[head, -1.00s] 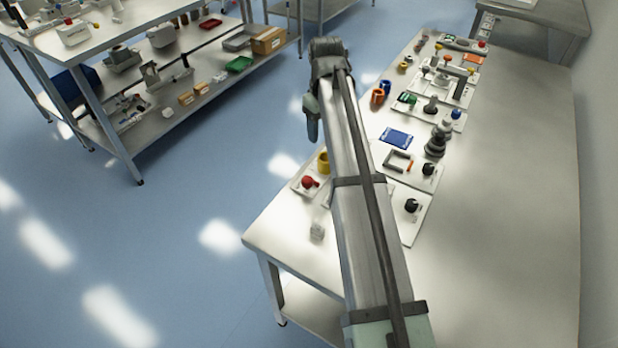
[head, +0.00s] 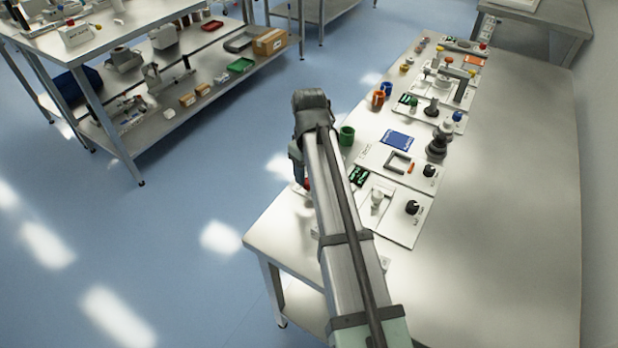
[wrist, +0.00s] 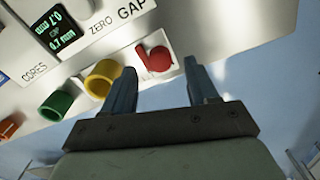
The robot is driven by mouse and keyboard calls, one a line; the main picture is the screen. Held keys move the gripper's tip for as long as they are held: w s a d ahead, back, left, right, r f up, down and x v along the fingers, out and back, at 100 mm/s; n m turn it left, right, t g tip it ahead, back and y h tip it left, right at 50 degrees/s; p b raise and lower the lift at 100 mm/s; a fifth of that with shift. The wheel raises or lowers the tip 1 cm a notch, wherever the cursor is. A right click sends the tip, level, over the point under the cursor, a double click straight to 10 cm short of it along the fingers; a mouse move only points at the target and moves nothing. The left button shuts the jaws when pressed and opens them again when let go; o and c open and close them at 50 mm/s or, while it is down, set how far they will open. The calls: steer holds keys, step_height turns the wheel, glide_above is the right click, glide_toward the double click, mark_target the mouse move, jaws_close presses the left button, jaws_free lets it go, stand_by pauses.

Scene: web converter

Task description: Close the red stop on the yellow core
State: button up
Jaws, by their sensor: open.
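The red stop (wrist: 155,59), a round red knob on a white plate, shows in the wrist view beside the yellow core (wrist: 103,80), a hollow yellow ring to its left. A sliver of the red stop (head: 307,183) shows in the head view by my arm; the yellow core is hidden there. My gripper (wrist: 158,66) is open and empty. In the wrist view its two fingers flank the red stop, the left finger overlapping the right side of the yellow core. I cannot tell whether the fingers are at the stop's depth or touch it.
A green core (wrist: 57,104) and an orange core (wrist: 9,128) stand left of the yellow one. A small display (wrist: 56,32) reading 0.7 mm lies above them. The right part of the bench (head: 500,200) is bare in the head view.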

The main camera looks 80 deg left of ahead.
steer(key=shift+f, duration=1.75)
steer(key=c, duration=0.8)
steer(key=shift+w+a, duration=1.35)
steer(key=o, duration=0.8)
steer(key=shift+d, duration=0.1)
